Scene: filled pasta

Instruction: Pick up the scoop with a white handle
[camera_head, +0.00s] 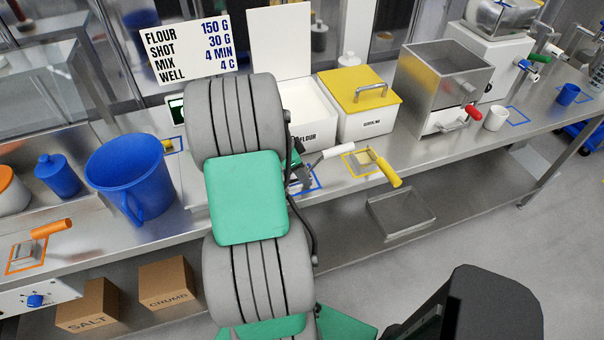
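The scoop with a white handle (339,153) is on the steel counter near its front edge, in the middle of the view. Its handle points right and slightly up; its head is mostly hidden behind my gripper and arm. A blue outline (316,184) shows on the counter beneath it. My gripper (303,172) is a small dark shape at the scoop's left end, largely covered by my arm. I cannot tell whether its fingers are open or touch the scoop.
A scoop with a yellow handle (387,171) lies close by on the right. Behind stand the flour bin (312,128) and the yellow-lidded bin (367,122). A blue jug (130,178) is on the left. A metal tray (400,214) is on the lower shelf.

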